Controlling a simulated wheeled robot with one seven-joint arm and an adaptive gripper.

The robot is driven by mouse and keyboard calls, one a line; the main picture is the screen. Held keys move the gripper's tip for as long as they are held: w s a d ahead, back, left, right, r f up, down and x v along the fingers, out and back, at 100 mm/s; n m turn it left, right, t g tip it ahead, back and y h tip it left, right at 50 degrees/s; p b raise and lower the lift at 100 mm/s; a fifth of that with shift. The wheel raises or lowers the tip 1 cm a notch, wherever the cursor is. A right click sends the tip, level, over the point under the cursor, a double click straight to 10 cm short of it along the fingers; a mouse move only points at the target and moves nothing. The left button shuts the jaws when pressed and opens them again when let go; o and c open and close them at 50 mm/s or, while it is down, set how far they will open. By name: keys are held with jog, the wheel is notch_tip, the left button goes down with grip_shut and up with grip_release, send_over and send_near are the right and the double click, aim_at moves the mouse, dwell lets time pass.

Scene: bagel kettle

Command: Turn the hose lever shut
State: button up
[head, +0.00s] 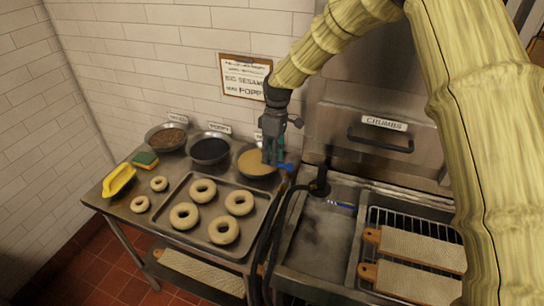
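My gripper (271,160) is dark with greenish fingers pointing down, in front of the right-hand bowl at the back of the steel table. A small blue lever-like piece (286,167) shows just right of the fingertips, close to the black hose (272,235). I cannot tell whether the fingers touch it. The fingers look close together, but the gap between them is too small to judge. The hose runs down the join between table and steel unit. A black fitting (320,185) stands at the unit's left side.
A tray (262,205) of bagels, a yellow scoop-like item (119,181), a sponge (145,159) and bowls crowd the table. Right of the hose are a slim blue-and-white item (341,206), wooden boards (420,247) on a rack and a "CRUMBS" drawer (385,135). My arm covers the right side.

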jog(key=shift+s+f, duration=0.15)
jog(key=shift+f, duration=0.05)
jog(key=shift+r, duration=0.1)
notch_tip(320, 180, up, 7)
jog(key=w, duration=0.1)
jog(key=shift+w+d, duration=0.25)
jog(key=shift+d, duration=0.05)
jog(key=shift+a, duration=0.1)
